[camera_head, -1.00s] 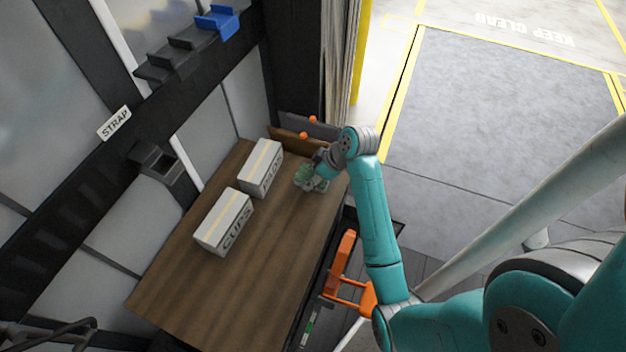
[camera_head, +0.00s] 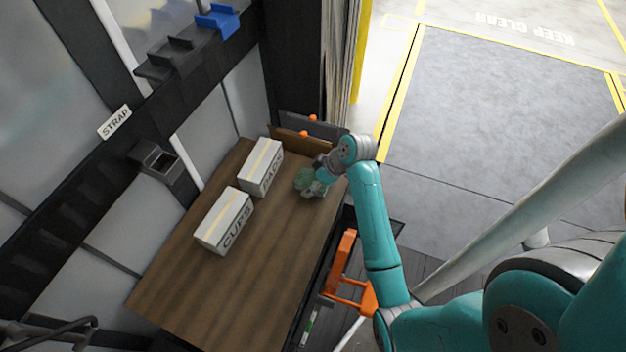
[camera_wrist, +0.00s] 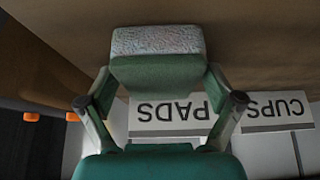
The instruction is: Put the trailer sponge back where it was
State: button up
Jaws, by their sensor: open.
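The sponge (camera_wrist: 158,62), a green block with a pale speckled face, is between the two fingers of my gripper (camera_wrist: 160,82) in the wrist view. The fingers are open, one on each side of it; I cannot tell whether they touch it. In the head view my gripper (camera_head: 313,188) is low at the far right corner of the brown wooden tabletop (camera_head: 215,290). A pale green patch of the sponge (camera_head: 303,179) shows there, partly hidden by the fingers. Whether it rests on the wood is unclear.
White boxes marked PADS (camera_head: 262,166) and CUPS (camera_head: 224,222) stand left of my gripper. A black wall rail carries a blue holder (camera_head: 217,20), a black open bracket (camera_head: 156,162) and a STRAP label (camera_head: 114,122). An orange frame (camera_head: 345,270) is beside the table.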

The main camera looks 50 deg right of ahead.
jog(key=v, duration=1.2)
jog(key=a+f+m, duration=0.1)
jog(key=a+f, duration=0.1)
jog(key=a, duration=0.1)
jog(key=s+a+f+t+h, duration=0.1)
jog(key=a+f, duration=0.2)
jog(key=s+a+f+m+t, duration=0.1)
jog(key=a+f, duration=0.2)
jog(key=shift+a+m, duration=0.25)
jog(key=shift+m, duration=0.05)
jog(key=shift+m+t+h, duration=0.8)
jog(key=shift+t+h, duration=0.1)
jog(key=s+a, duration=0.2)
jog(key=s+a+f, duration=0.1)
jog(key=s+a, duration=0.1)
jog(key=s+a+f, duration=0.1)
jog(key=s+a, duration=0.1)
jog(key=shift+s+a, duration=0.25)
jog(key=s+a+r+t, duration=0.2)
jog(key=s+r, duration=0.4)
jog(key=s, duration=0.3)
jog(key=s+a+r+t, duration=0.3)
jog(key=s+a+r, duration=0.2)
jog(key=s+r, duration=0.2)
jog(key=shift+s+a+r+y, duration=0.3)
jog(key=shift+s+y, duration=0.1)
jog(key=shift+s, duration=0.7)
